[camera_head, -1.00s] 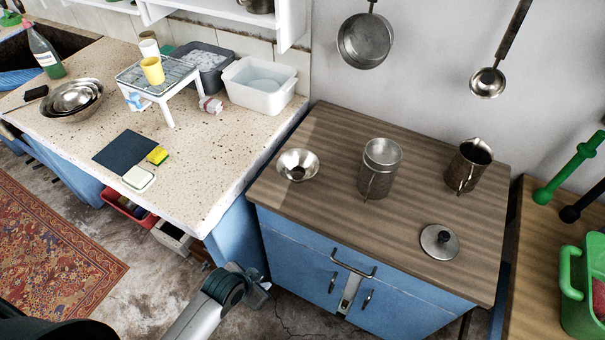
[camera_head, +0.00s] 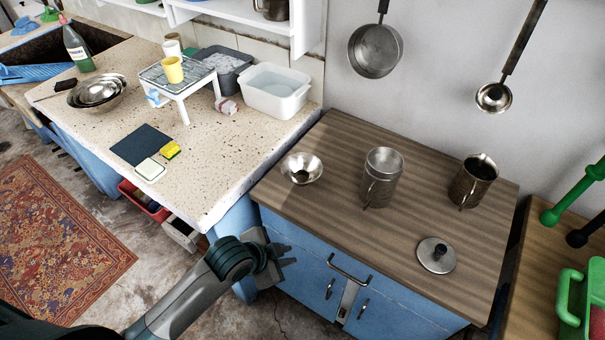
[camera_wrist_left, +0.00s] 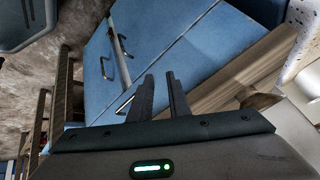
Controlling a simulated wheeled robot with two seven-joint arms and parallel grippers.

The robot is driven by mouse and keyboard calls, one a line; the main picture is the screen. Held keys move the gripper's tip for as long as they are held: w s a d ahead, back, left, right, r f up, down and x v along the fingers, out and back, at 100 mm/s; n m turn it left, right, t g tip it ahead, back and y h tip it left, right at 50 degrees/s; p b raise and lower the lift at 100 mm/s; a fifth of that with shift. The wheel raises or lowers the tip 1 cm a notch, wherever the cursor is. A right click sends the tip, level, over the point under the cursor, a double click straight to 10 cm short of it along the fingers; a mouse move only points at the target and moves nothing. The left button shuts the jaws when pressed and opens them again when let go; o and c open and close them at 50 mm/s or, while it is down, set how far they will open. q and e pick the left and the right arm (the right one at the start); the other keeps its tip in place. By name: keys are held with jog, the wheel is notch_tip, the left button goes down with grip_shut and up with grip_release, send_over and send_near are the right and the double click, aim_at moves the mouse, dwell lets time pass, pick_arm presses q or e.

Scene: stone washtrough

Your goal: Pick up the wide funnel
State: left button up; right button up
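The wide funnel (camera_head: 302,168) is a shiny metal cone with a dark centre. It rests near the left front of the brown wooden cabinet top (camera_head: 330,215) in the head view. My left gripper (camera_head: 284,254) is in front of the cabinet, below and slightly left of the funnel, and apart from it. In the left wrist view my gripper (camera_wrist_left: 160,80) shows two dark fingers with a gap between them and nothing held. A rounded brownish shape at the cabinet top's edge there may be the funnel; I cannot tell. My right gripper is not in view.
A metal canister (camera_head: 381,180), a metal jug (camera_head: 473,181) and a round lid (camera_head: 436,255) share the cabinet top. The speckled stone counter (camera_head: 215,180) adjoins on the left. A pan (camera_head: 375,50) and a ladle (camera_head: 494,97) hang behind.

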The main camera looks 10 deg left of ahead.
pick_arm(q)
jog(key=w+r+m+h, duration=0.2)
jog(key=w+r+m, duration=0.7)
jog(key=r+m, duration=0.25)
jog(key=w+a+r+m+y, duration=0.1)
jog(key=w+a+r+m, duration=0.2)
jog(key=a+r+m, duration=0.3)
jog(key=a+r, duration=0.3)
jog(key=shift+a+y, duration=0.4)
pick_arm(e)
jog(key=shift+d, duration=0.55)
pick_arm(q)
jog(key=shift+w+f+m, duration=0.1)
jog(key=shift+m, duration=0.15)
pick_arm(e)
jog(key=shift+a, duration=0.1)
